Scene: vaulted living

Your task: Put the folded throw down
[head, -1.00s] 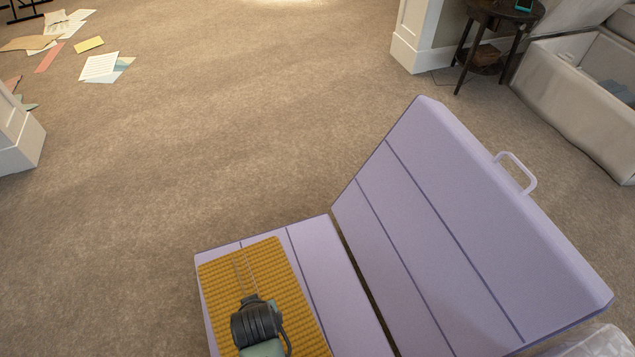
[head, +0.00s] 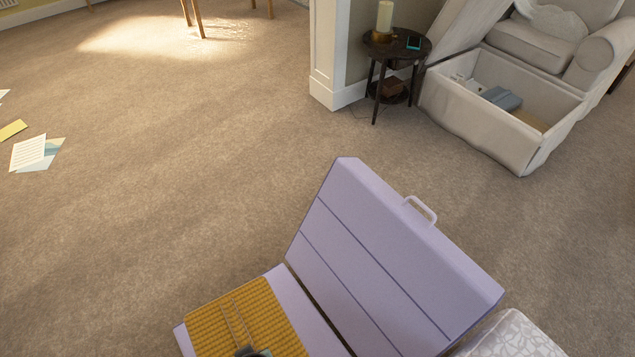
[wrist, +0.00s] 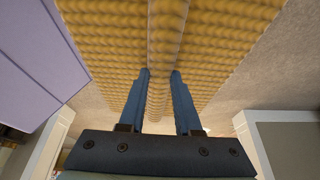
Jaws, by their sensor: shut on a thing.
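The folded throw (head: 233,315) is mustard yellow with a knitted, ridged texture. It is at the bottom of the head view, in front of the flat part of a lilac folding mat. My gripper (head: 250,352) is mostly cut off at the head view's lower edge. In the wrist view my gripper's two blue fingers (wrist: 159,75) are shut on a ridge of the throw (wrist: 105,35), which fills the upper middle. I cannot tell whether the throw's underside touches the mat.
The lilac folding mat (head: 385,260) has a raised panel with a handle. A pale patterned block (head: 510,338) is at lower right. An open storage bench (head: 470,115) and a dark round side table (head: 398,48) stand behind. Papers (head: 35,153) lie far left. The carpet (head: 150,190) between is clear.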

